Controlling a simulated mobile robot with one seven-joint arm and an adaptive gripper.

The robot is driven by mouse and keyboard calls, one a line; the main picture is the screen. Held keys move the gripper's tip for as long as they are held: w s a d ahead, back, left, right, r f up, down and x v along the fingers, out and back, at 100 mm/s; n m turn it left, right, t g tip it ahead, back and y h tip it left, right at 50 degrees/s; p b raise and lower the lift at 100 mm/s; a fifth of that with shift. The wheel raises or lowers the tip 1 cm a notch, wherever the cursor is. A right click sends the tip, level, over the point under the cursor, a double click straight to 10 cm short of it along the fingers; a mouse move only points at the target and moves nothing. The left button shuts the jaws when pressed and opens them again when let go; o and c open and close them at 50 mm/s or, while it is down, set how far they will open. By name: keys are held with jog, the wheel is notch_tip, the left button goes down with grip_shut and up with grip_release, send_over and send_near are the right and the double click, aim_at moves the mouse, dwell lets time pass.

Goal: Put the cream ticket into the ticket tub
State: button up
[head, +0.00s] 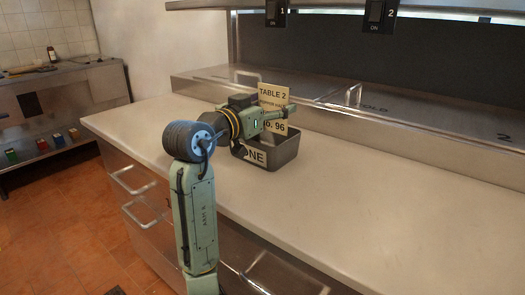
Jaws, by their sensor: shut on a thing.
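The cream ticket (272,93) has black print reading "TABLE 2" and "No. 96". It stands upright, and my gripper (285,111) is shut on it, covering its middle. The ticket tub (285,153) is a grey metal tub on the counter with a white label ending in "ONE". The ticket is over the tub's back part in this view. I cannot tell whether its lower edge is inside the tub or above it. My arm hides the tub's left side.
The pale counter (390,190) is clear to the right of the tub. A steel ledge with lids (430,115) runs behind it, with handles (354,94). Switches (376,12) hang from a shelf above. Drawers with handles (132,181) are below the counter.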

jog(key=o, duration=0.8)
jog(key=shift+o, duration=0.2)
jog(key=shift+s+a, duration=0.1)
jog(key=v, duration=1.1)
jog(key=shift+s+a, duration=0.2)
jog(key=shift+s, duration=0.15)
